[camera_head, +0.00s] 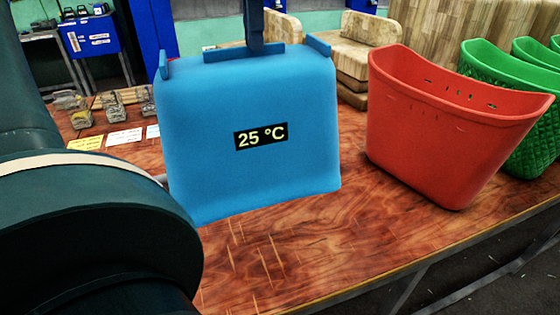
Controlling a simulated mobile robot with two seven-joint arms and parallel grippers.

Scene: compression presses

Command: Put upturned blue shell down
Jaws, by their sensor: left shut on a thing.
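A blue shell (250,165), box-like with rounded edges, fills the middle of the head view. Its broad face carries a black label reading 25 °C, and small tabs stick up along its top edge. It is slightly tilted in the picture, its bottom edge at or just over the wooden table (330,250); I cannot tell whether it touches. My left arm comes in large from the lower left. Only a sliver of my left gripper (160,179) shows at the shell's left edge, the rest hidden behind my arm; it is shut on the shell.
A red basket (440,130) stands to the right, with green baskets (535,130) beyond it. Small grey metal parts (115,105) and paper cards (125,136) lie at the back left. Wooden block-like pieces (360,50) stand behind. The table's front right is bare up to its edge.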

